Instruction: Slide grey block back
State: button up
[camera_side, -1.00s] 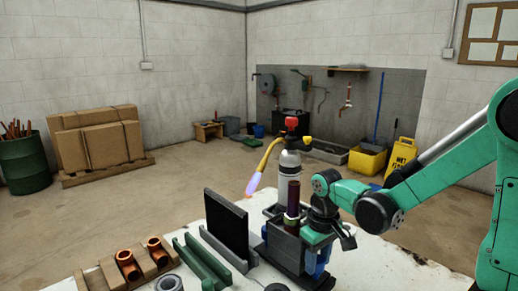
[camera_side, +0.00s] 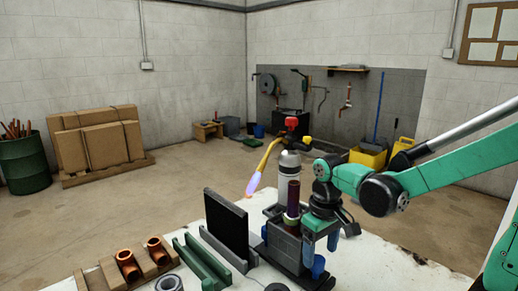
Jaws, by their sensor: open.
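A dark grey block-like holder (camera_side: 284,243) stands on the white table's right part; I cannot tell for sure that it is the task's grey block. A dark red cylinder (camera_side: 293,194) with a pale collar stands upright in it. My gripper (camera_side: 338,226) is open, just right of and slightly above the holder, fingers pointing down. It partly hides the holder's right side. Whether a finger touches the holder cannot be told. Blue parts (camera_side: 318,266) show below the gripper at the holder's right side.
A black panel (camera_side: 226,224) stands upright in a grey rail (camera_side: 228,250). Left of it are a green rail (camera_side: 203,262) and copper fittings (camera_side: 128,264) on a wooden rack. A torch with a grey cylinder (camera_side: 289,165) stands behind the holder. The table's right front is clear.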

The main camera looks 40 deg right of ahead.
jog(key=shift+r, duration=1.4)
jog(key=a+r+n+t, duration=0.1)
jog(key=a+r+t, duration=0.2)
jog(key=a+t, duration=0.3)
jog(key=shift+w+n+t, duration=0.4)
jog(key=shift+w+t, duration=0.05)
jog(key=shift+t, duration=0.15)
